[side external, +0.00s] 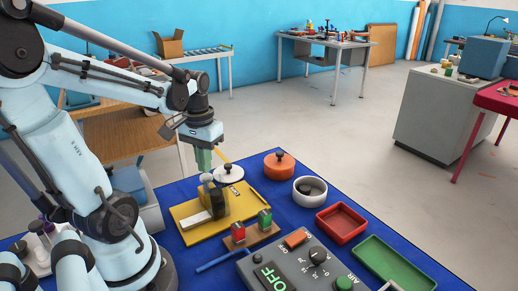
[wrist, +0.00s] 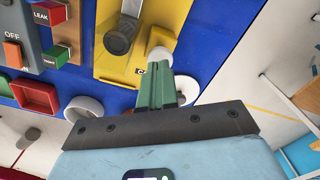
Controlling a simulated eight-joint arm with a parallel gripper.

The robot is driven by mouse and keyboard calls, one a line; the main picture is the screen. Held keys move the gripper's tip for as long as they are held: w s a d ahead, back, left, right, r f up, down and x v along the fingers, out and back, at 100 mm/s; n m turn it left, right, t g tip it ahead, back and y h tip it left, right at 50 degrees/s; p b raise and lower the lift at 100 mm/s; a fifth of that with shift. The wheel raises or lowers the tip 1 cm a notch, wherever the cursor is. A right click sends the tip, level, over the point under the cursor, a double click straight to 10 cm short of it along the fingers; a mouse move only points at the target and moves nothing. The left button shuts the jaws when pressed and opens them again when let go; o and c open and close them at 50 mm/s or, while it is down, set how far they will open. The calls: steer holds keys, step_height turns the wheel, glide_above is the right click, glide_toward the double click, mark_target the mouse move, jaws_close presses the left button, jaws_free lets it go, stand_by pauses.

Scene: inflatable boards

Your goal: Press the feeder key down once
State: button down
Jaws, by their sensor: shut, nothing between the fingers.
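A yellow board (side external: 186,222) lies on the blue mat and carries a dark, partly see-through block with a pale strip (side external: 195,220) beside it. A small white knob (side external: 207,178) shows at the top of the block; it also shows in the wrist view (wrist: 160,53). No part is legibly marked as the feeder key, so I cannot tell which it is. My gripper (side external: 204,162) points down with its green fingers shut and empty, just above the white knob. In the wrist view the fingertips (wrist: 156,70) overlap the knob's near side; I cannot tell if they touch.
A white lid (side external: 229,173), an orange pot (side external: 279,166) and a white bowl (side external: 310,191) stand behind and right. Red (side external: 343,223) and green (side external: 394,264) trays lie farther right. A grey control panel (side external: 300,268) and red and green blocks stand in front.

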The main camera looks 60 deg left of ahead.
mark_target(206, 176)
steer(key=shift+f, duration=2)
stand_by(0.8)
steer(key=shift+r, duration=0.1)
stand_by(0.4)
steer(key=shift+r, duration=4.45)
steer(key=w+d+f+m+t, duration=0.1)
steer(key=w+d+m+t, duration=0.2)
steer(key=d, duration=0.5)
steer(key=w+d+m+t, duration=0.3)
steer(key=d+t, duration=0.1)
steer(key=d, duration=0.3)
steer(key=shift+w+d+f, duration=0.25)
steer(key=shift+d+f, duration=0.1)
steer(key=shift+d, duration=0.05)
